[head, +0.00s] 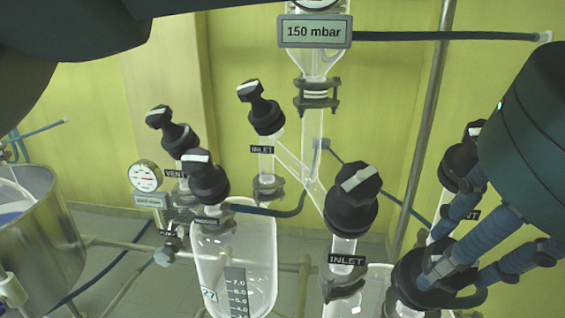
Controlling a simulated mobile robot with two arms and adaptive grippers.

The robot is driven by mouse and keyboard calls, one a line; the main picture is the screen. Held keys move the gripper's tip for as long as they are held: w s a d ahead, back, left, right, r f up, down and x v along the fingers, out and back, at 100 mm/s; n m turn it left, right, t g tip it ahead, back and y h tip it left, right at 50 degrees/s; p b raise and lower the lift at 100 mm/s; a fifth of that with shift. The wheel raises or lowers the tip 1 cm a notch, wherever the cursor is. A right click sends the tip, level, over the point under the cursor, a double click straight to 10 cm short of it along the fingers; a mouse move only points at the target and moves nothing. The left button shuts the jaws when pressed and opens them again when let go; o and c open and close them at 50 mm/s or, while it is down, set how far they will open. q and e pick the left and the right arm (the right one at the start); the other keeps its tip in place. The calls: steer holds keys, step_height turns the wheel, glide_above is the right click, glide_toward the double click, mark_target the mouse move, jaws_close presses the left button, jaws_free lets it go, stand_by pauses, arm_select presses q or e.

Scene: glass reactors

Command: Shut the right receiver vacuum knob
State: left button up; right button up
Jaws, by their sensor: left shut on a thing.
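My left gripper (440,270) comes down at the right side, its blue segmented fingers shut around a black knob (408,280) at the lower right. This knob is at the front of the right receiver, where the vacuum knob appears to be. Its label and most of its top are hidden by the fingers, so its turn position cannot be read. The right receiver's INLET knob (352,205) stands to its left, apart from the fingers. Another black knob (459,162), with a partly covered label ending in T, stands behind the gripper. My right gripper is not in view.
The left receiver (236,262) bears a VENT knob (178,137), an INLET knob (265,115) and a front knob (207,182). A round gauge (145,176) is beside it. A 150 mbar display (315,32) hangs above. A steel pot (45,240) stands at left.

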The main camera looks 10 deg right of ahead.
arm_select(q)
steer(key=shift+w+r, duration=0.1)
steer(key=shift+r, duration=0.15)
steer(key=o, duration=1.1)
steer(key=shift+c, duration=0.2)
steer(key=shift+o, duration=0.3)
steer(key=shift+d+f, duration=0.15)
steer(key=shift+n, duration=0.3)
